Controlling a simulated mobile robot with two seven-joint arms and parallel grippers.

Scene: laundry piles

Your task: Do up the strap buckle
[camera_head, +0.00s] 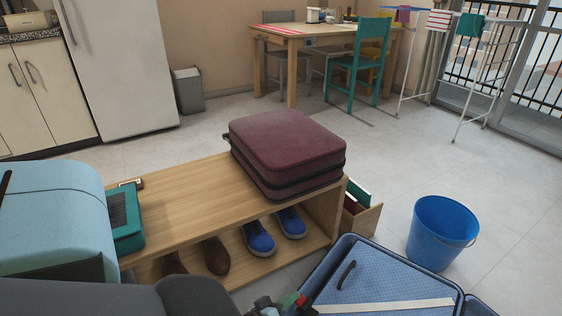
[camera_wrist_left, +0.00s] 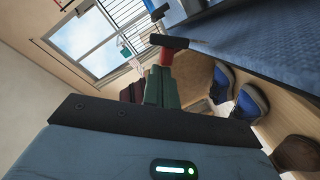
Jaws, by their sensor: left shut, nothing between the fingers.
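An open blue suitcase (camera_head: 318,277) lies at the bottom right in the head view, partly cut off by the frame. A pale strap (camera_head: 385,306) lies across its blue lining, and a dark curved handle-like piece (camera_head: 346,274) shows above it. I cannot make out the buckle. My left gripper (camera_head: 296,301), with green and red parts, is at the suitcase's left edge, shut and empty. In the left wrist view its fingers (camera_wrist_left: 165,70) are together, beside the blue textured suitcase surface (camera_wrist_left: 265,45). Whether it touches the suitcase is unclear. My right gripper is out of view.
A wooden bench (camera_head: 185,200) carries a closed maroon suitcase (camera_head: 285,145) and a teal case (camera_head: 125,222), with shoes (camera_head: 259,238) below. A wooden box (camera_head: 361,218) and a blue bucket (camera_head: 441,234) stand to its right. Open floor lies beyond the bench.

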